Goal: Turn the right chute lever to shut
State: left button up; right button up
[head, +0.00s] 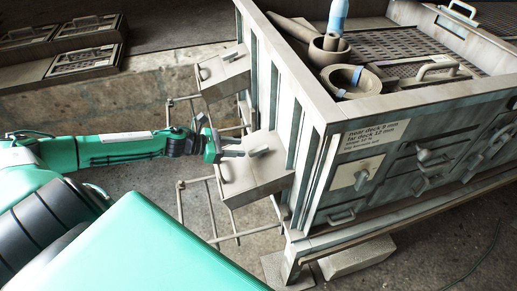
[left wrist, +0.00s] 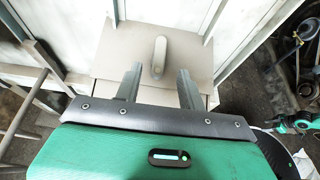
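The nearer, right-hand chute (head: 240,178) is a pale grey box on the side of the large machine. Its lever (head: 259,152) is a short grey bar on the chute's top face. In the left wrist view the lever (left wrist: 160,55) stands upright in the picture, pointing away from the gripper. My left gripper (head: 239,147) is beside the chute's top, just left of the lever. In the left wrist view the gripper (left wrist: 158,74) is open, its fingers apart and the lever ahead between them, not touched.
A second chute (head: 222,76) with its own lever sits farther back on the same wall. Metal rod frames (head: 208,212) stand under the chutes. The machine's deck (head: 410,50) holds bowls and a blue bottle (head: 338,14). Trays (head: 85,60) lie at the back left.

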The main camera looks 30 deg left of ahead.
aim_at(258, 149)
pick_arm(q)
jog(key=shift+x, duration=1.1)
jog(key=shift+p+x, duration=1)
jog(key=shift+x, duration=2.2)
pick_arm(e)
jog(key=shift+s+a+r, duration=0.1)
jog(key=shift+s+a, duration=0.1)
jog(key=shift+s, duration=0.95)
pick_arm(q)
grip_shut()
pick_arm(e)
jog(key=shift+w+d, duration=0.1)
jog(key=shift+d, duration=0.45)
